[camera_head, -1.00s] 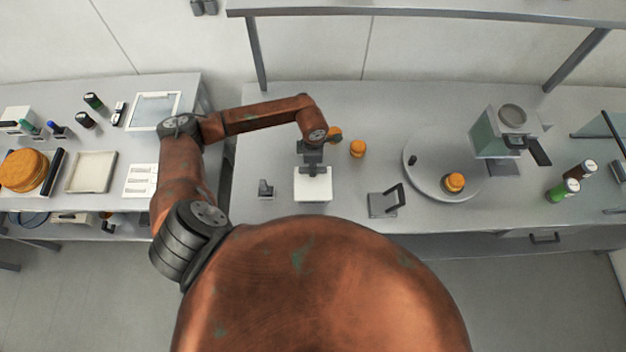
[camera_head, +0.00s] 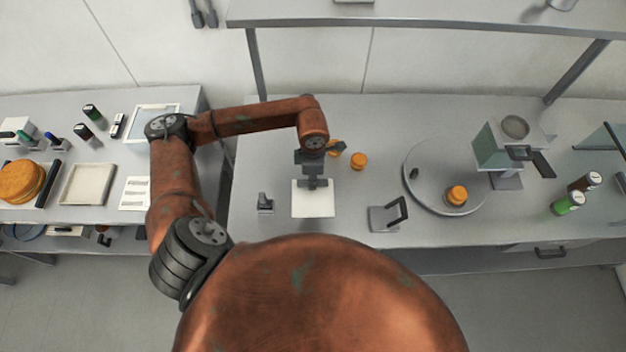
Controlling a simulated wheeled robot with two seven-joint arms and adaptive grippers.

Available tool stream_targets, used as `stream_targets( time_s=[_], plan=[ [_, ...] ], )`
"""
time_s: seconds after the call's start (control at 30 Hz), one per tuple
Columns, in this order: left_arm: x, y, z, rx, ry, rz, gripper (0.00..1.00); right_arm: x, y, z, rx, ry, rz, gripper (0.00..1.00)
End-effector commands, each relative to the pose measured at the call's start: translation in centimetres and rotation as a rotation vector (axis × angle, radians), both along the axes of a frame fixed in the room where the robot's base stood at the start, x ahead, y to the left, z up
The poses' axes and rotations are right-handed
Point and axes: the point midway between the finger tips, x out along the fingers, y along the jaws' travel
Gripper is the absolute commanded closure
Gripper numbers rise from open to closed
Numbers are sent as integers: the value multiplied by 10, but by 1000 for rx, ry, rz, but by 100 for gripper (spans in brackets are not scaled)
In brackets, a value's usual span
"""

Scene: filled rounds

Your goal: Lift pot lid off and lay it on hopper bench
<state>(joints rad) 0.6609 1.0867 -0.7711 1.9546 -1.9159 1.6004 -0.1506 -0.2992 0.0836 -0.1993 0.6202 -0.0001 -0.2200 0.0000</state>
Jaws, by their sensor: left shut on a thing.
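My left gripper (camera_head: 313,183) points down over the long bench (camera_head: 260,150) and is shut, its dark fingertips at the back part of a white square piece (camera_head: 313,205). This piece appears to be the pot lid. The fingers hide where they grip, and I cannot tell how high the piece is or whether a pot is under it. The hopper (camera_head: 492,150), a greenish clear box with a round metal top and a dark handle, stands on the same bench at the right. My right gripper is not in view.
An orange round (camera_head: 359,161) lies right of the gripper; another is partly hidden behind it. A round grey plate (camera_head: 430,185) bears one more (camera_head: 456,195). A grey stand (camera_head: 388,217) and a small dark fixture (camera_head: 265,203) flank the white piece.

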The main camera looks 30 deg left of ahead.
Motion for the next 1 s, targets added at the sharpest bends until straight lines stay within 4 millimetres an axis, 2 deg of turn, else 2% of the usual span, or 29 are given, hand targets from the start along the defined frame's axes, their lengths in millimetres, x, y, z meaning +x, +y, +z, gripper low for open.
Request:
stream_targets(
  time_s=[0.03, 0.2, 0.4, 0.63, 1.0],
  plan=[
    [-8, -5, 9, 1, -6, -7, 100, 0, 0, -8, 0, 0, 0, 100],
    [-44, -26, 27, 0, -4, -6, 100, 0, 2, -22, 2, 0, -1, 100],
    [-73, -43, 43, -1, -2, -3, 100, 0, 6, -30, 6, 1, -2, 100],
    [-85, -49, 55, -1, -1, 0, 100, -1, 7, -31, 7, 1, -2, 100],
    [-86, -49, 80, 0, -1, 1, 100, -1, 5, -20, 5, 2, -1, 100]
  ],
)
